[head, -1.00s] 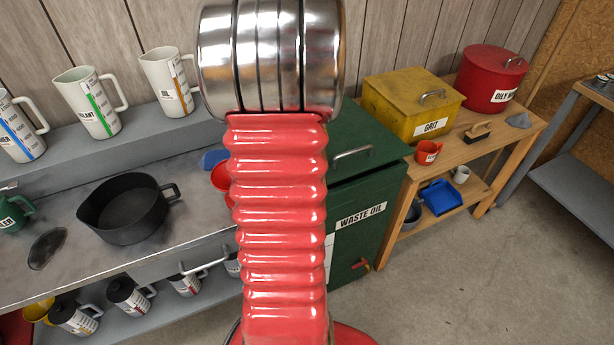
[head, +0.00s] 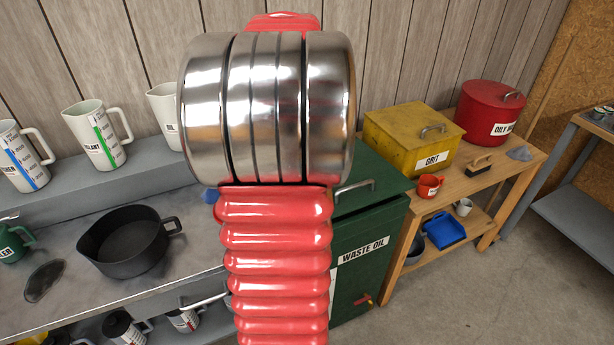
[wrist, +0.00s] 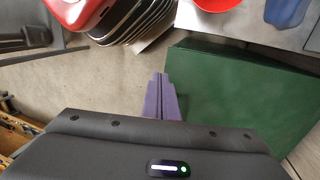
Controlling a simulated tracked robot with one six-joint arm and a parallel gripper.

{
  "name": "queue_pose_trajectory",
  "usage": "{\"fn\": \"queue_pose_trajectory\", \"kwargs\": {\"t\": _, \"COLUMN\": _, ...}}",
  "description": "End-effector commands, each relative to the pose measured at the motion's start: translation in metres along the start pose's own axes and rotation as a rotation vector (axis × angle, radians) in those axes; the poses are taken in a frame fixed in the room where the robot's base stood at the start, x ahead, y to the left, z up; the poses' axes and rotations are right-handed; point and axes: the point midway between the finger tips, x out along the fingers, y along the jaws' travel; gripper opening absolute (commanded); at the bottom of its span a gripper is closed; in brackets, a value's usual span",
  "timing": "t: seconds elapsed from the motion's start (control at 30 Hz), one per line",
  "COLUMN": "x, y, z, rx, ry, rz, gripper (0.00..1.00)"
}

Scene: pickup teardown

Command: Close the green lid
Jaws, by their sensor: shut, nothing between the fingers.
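The green lid (head: 385,179) appears to lie flat on the green WASTE OIL bin (head: 383,225) in the head view. Its metal handle (head: 356,187) is near the front edge, and my arm covers its left part. In the wrist view a broad green surface, which looks like the lid (wrist: 235,100), fills the right side. My gripper (wrist: 160,82) shows there as purple fingers, shut and empty, over the left edge of the green surface. I cannot tell whether they touch it. My gripper is not visible in the head view.
A wooden stand right of the bin holds a yellow GRIT box (head: 410,138), a red drum (head: 491,108) and a red mug (head: 429,186). A workbench at left holds a black pan (head: 122,240) and jugs. The floor in front is clear.

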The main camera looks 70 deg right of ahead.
Motion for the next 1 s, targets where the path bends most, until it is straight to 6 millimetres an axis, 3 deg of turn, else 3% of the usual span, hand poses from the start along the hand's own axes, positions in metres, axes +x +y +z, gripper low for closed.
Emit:
{"fn": "queue_pose_trajectory", "kwargs": {"t": 0.23, "x": 0.0, "y": 0.0, "z": 0.001, "rx": -0.002, "ry": 0.0, "rz": 0.0, "gripper": 0.01}}
{"fn": "queue_pose_trajectory", "kwargs": {"t": 0.47, "x": -0.004, "y": -0.002, "z": 0.016, "rx": -0.06, "ry": 0.013, "rz": -0.017, "gripper": 0.17}}
{"fn": "queue_pose_trajectory", "kwargs": {"t": 0.63, "x": -0.012, "y": -0.005, "z": 0.058, "rx": -0.231, "ry": 0.048, "rz": -0.067, "gripper": 0.29}}
{"fn": "queue_pose_trajectory", "kwargs": {"t": 1.0, "x": -0.023, "y": 0.012, "z": 0.181, "rx": -0.773, "ry": 0.159, "rz": -0.216, "gripper": 0.29}}
